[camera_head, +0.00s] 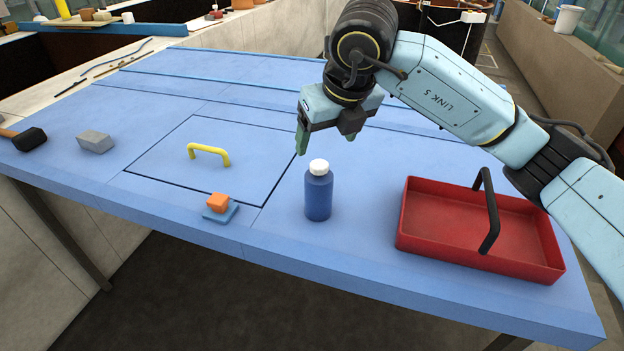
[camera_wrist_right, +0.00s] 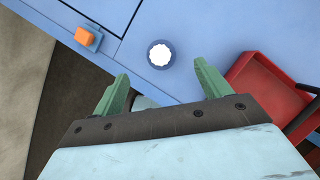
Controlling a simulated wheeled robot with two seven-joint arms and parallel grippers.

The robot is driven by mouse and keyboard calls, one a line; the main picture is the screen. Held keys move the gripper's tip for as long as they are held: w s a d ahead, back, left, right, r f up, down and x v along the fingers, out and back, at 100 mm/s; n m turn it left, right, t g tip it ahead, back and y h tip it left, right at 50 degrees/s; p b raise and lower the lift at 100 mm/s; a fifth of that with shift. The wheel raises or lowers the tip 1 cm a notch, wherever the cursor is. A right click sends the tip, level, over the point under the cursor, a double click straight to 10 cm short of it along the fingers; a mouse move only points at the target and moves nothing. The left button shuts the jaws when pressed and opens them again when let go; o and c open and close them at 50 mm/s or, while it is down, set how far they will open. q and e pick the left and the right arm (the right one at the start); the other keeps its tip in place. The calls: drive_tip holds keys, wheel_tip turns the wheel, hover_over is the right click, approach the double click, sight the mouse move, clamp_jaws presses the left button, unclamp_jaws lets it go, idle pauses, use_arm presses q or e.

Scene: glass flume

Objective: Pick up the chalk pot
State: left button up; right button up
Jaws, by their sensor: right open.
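The chalk pot appears to be the blue bottle with a white ribbed lid (camera_head: 318,192), standing upright on the blue table, left of the red tray. My right gripper (camera_head: 326,141) is open and empty, above and apart from the pot, pointing down near its lid. In the right wrist view the pot's white lid (camera_wrist_right: 160,54) shows from above, just beyond the two green fingertips (camera_wrist_right: 161,71) and roughly centred between them. No finger touches it. My left gripper is not in view.
A red tray (camera_head: 412,233) with a black handle stands to the right. An orange block (camera_head: 217,202) on a small blue base is to the left. A yellow handle (camera_head: 208,151), a grey block (camera_head: 95,142) and a black mallet head (camera_head: 30,139) are farther left. Table around the pot is clear.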

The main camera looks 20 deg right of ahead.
sight(321, 166)
drive_tip(key=x, duration=0.4)
drive_tip(key=s+x, duration=0.1)
drive_tip(key=x, duration=0.1)
drive_tip(key=shift+a+f, duration=0.1)
drive_tip(key=shift+f, duration=0.05)
drive_tip(key=shift+w+f, duration=0.15)
drive_tip(key=shift+f, duration=0.1)
drive_tip(key=x, duration=0.2)
drive_tip(key=shift+f, duration=0.3)
drive_tip(key=shift+x, duration=1.15)
drive_tip(key=shift+w+f, duration=0.2)
drive_tip(key=shift+c, duration=0.3)
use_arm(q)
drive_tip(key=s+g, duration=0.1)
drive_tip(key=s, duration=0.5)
use_arm(e)
drive_tip(key=c, duration=1.1)
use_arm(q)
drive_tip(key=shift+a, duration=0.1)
